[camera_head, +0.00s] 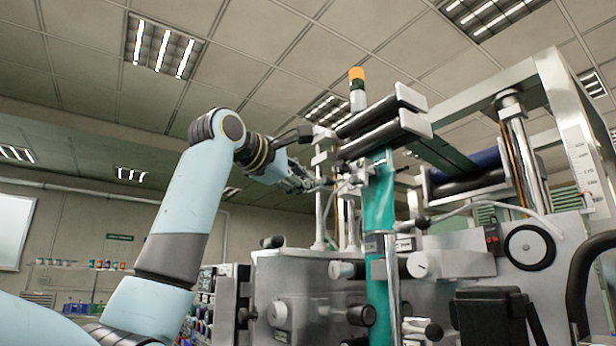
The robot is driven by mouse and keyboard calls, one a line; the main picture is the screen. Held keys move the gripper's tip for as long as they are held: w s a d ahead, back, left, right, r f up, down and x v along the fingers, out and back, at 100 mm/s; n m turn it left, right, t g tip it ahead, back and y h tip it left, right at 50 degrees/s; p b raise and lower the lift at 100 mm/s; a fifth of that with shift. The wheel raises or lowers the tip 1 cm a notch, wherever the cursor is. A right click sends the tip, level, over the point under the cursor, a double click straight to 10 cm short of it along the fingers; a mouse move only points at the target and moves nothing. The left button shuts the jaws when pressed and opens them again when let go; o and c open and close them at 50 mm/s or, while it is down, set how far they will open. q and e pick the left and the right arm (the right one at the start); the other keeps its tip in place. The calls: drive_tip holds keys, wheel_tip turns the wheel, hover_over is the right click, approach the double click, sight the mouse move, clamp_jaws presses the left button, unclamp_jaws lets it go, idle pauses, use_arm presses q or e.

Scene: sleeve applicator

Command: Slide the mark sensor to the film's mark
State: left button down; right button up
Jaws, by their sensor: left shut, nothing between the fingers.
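The film (377,215) is a teal-green band that hangs down from black rollers (383,118) at the top of the machine. My left gripper (312,186) is shut and empty, just left of the film's upper part. It is close to a small light-coloured bracket assembly (349,185) beside the film, which may carry the mark sensor; at this size I cannot tell whether they touch. I cannot make out the film's mark clearly. My right gripper is not in view.
A vertical metal rod and posts (320,215) stand left of the film. The machine's grey body (300,275) with knobs lies below. A handwheel (530,247) and a metal frame (570,120) are at the right. Free air lies left of my left arm.

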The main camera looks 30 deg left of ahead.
use_arm(q)
drive_tip(key=w+d+p, duration=0.2)
drive_tip(key=w+d, duration=0.2)
drive_tip(key=shift+w+d, duration=0.35)
drive_tip(key=shift+d, duration=0.05)
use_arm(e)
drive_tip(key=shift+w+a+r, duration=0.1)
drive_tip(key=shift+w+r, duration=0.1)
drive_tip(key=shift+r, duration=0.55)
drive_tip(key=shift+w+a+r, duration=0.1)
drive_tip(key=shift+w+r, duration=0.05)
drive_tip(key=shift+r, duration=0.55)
